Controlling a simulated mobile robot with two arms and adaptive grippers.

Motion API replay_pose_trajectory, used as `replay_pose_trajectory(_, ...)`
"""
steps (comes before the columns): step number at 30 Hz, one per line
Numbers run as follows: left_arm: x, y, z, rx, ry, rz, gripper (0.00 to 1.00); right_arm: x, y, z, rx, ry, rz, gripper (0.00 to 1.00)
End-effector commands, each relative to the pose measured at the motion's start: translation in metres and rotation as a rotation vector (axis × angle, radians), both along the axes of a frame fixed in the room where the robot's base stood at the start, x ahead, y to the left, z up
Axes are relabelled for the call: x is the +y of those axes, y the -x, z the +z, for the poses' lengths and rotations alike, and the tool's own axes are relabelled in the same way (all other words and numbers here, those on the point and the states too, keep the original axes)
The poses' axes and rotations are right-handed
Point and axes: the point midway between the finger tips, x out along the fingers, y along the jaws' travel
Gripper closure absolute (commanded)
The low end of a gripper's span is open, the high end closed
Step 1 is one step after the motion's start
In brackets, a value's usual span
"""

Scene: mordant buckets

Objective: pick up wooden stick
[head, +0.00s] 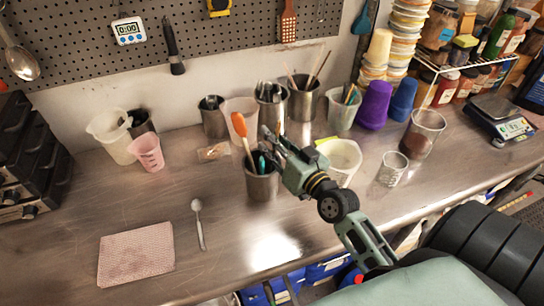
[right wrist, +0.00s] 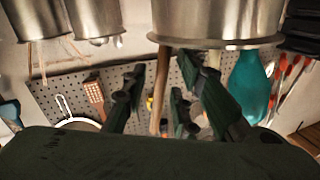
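My right gripper (head: 270,145) is over the front metal cup (head: 262,186), which holds an orange spatula (head: 242,135) and teal-handled tools. In the right wrist view, which looks upside down, the gripper's fingers (right wrist: 165,95) are apart. A wooden stick (right wrist: 159,90) shows between them, running from the rim of a metal cup (right wrist: 218,20). I cannot tell whether either finger touches it. Other thin sticks (head: 320,68) stand in a metal cup (head: 303,102) at the back. My left gripper is not in view.
A white tub (head: 342,165) stands close right of my gripper. A spoon (head: 198,222) and a pink cloth (head: 136,254) lie at the front left, with bare metal table (head: 90,205) around them.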

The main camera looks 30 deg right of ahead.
Motion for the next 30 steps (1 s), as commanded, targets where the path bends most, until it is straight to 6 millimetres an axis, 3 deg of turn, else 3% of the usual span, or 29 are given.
replay_pose_trajectory(8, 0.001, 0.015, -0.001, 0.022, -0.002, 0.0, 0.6, 0.0, 0.0, 0.0, 0.0, 0.0, 0.0, 1.0)
replay_pose_trajectory(18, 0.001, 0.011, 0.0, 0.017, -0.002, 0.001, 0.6, 0.0, 0.0, 0.004, -0.003, 0.0, -0.001, 1.0)
replay_pose_trajectory(23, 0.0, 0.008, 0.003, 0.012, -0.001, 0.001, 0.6, 0.0, 0.0, 0.028, -0.008, -0.001, -0.002, 1.0)
replay_pose_trajectory(30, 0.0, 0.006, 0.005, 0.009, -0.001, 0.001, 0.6, 0.0, 0.0, 0.075, -0.007, 0.0, 0.0, 1.0)
